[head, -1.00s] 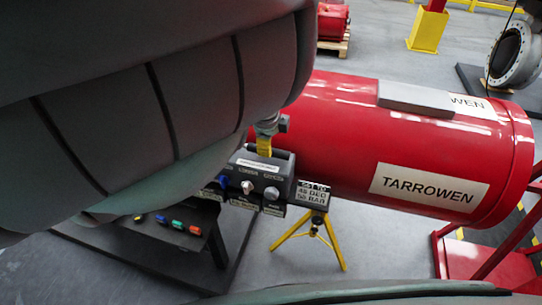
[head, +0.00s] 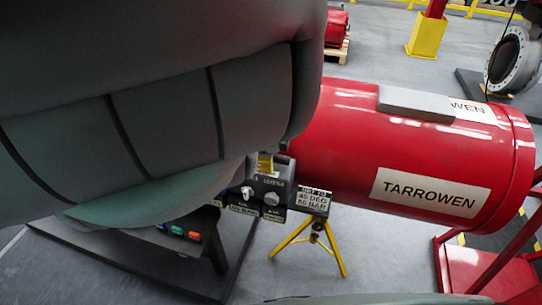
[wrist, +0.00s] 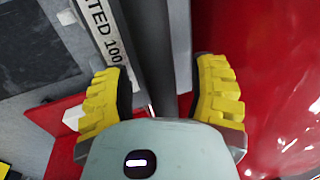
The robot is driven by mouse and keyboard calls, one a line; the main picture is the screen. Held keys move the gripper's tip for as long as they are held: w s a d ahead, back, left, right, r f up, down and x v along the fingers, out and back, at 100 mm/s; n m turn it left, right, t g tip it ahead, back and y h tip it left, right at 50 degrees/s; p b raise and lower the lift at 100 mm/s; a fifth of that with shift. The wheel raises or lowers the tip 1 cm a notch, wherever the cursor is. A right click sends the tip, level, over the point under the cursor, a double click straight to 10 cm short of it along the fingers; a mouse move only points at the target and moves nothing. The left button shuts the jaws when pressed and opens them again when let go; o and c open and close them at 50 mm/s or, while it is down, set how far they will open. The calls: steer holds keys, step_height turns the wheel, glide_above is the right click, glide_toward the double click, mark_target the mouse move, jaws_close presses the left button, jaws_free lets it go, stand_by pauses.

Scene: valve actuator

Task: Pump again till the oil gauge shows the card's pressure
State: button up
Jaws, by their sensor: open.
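The card (head: 313,200) stands on a yellow tripod and reads "SET TO 45 DEG"; its bar figure is too small to read surely. The control box (head: 268,185) with knobs sits to its left, partly hidden by my arm. My gripper (wrist: 160,95) is open, its yellow fingers spread in the wrist view. A grey upright bar (wrist: 152,45) appears between the fingers; I cannot tell whether it is the pump lever or whether anything touches it. In the head view one yellow finger shows just above the control box. No oil gauge can be made out.
The big red TARROWEN cylinder (head: 420,150) lies right of the box and fills the right of the wrist view. The yellow tripod (head: 315,240) stands below the card. A plate labelled "TED 100" (wrist: 105,35) is at left. Grey floor is open around the tripod.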

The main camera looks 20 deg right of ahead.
steer(key=shift+o, duration=0.5)
jaws_close()
